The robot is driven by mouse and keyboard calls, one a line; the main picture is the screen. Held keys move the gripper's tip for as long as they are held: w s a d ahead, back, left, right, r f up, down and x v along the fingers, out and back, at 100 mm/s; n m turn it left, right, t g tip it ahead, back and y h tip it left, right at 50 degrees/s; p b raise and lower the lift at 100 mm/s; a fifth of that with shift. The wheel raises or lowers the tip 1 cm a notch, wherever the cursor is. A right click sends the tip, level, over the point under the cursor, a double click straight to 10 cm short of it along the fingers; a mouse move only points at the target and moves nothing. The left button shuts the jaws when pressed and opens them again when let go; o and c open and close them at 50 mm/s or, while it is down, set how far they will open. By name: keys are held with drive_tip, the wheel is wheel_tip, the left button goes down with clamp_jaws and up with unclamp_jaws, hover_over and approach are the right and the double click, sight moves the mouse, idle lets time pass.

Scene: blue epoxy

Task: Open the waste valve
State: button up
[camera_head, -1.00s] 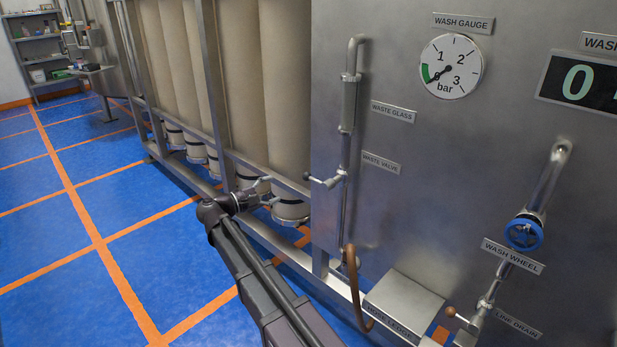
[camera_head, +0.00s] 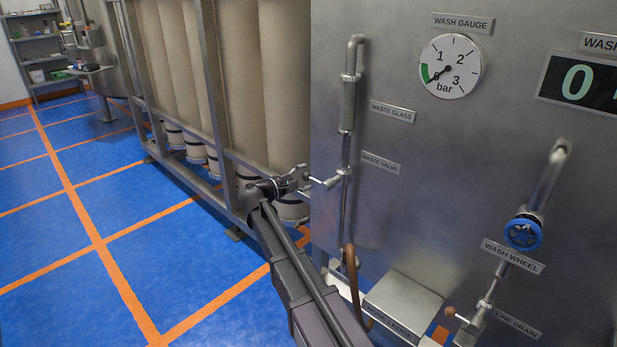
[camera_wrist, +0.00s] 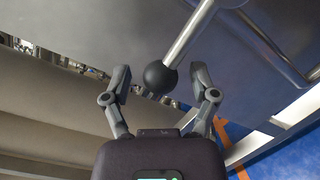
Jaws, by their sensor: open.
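The waste valve (camera_head: 335,181) is a metal lever on the vertical pipe, beside the plate marked WASTE VALVE (camera_head: 381,163). Its lever sticks out to the left from the pipe. In the wrist view the lever (camera_wrist: 192,32) ends in a black ball knob (camera_wrist: 159,77). My gripper (camera_head: 304,178) is at the knob end of the lever. In the wrist view my gripper (camera_wrist: 160,80) is open, with one finger on each side of the knob.
The waste glass (camera_head: 348,104) is on the same pipe above the valve. A brown hose (camera_head: 352,272) hangs below, next to the metal ledge (camera_head: 403,300). The filter frame (camera_head: 215,130) stands close on the left. The blue floor (camera_head: 130,240) is clear further left.

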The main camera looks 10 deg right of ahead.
drive_tip(key=shift+d, duration=0.2)
clamp_jaws()
drive_tip(key=shift+d, duration=0.4)
drive_tip(key=shift+a, duration=0.25)
